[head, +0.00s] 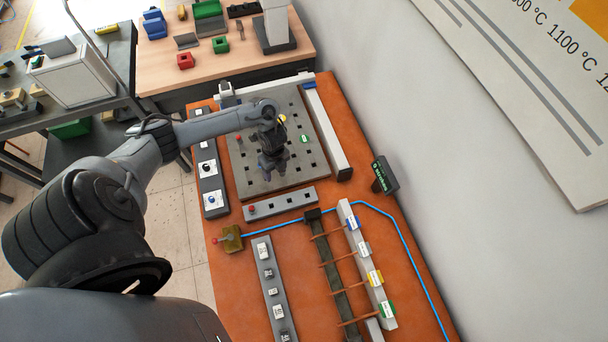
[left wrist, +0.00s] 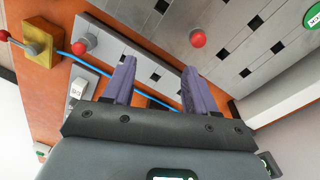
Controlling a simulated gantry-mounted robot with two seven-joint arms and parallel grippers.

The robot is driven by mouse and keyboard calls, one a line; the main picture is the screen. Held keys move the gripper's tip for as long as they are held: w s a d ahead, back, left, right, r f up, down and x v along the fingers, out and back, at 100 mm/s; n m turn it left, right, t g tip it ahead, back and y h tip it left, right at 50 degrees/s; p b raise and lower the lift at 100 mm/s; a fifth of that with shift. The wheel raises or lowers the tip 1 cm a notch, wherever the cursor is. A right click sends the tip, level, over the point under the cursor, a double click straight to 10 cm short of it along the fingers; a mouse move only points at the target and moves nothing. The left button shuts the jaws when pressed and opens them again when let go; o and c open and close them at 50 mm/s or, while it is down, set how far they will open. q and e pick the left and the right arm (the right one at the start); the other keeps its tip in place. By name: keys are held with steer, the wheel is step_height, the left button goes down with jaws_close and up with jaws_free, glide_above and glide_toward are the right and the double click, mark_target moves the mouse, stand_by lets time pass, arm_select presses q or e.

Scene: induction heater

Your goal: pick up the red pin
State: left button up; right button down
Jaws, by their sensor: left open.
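A red pin (head: 239,139) with a round head stands in the left part of the grey perforated plate (head: 250,180) in the head view. In the left wrist view a red round head (left wrist: 197,39) shows on the plate, ahead of the fingers. Another red-headed pin (head: 251,209) stands at the left end of the grey strip with square holes (head: 290,203); it also shows in the left wrist view (left wrist: 84,45). My left gripper (head: 272,170) is over the plate, right of the plate's red pin. Its fingers (left wrist: 157,75) are apart and empty. My right gripper is not in view.
A green pin (head: 305,139) and a yellow pin (head: 282,118) are on the plate. A red-knobbed lever on a yellow box (head: 231,240) stands at front left, with a blue cable (head: 300,225). A white rail (head: 328,130) borders the plate on the right.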

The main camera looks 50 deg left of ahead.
arm_select(q)
steer(key=shift+t, duration=0.4)
steer(key=w+a+r, duration=0.2)
steer(key=w+a, duration=0.1)
steer(key=shift+w+a+r, duration=0.1)
steer(key=shift+r, duration=0.1)
steer(key=shift+w+f, duration=0.25)
step_height(320, 180, down, 4)
steer(key=shift+w+b, duration=0.1)
steer(key=shift+b, duration=0.3)
steer(key=shift+d+f, duration=0.25)
steer(key=shift+f, duration=2.6)
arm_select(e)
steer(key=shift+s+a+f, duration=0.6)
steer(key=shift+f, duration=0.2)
arm_select(q)
steer(key=shift+c, duration=0.3)
steer(key=shift+w, duration=0.1)
jaws_close()
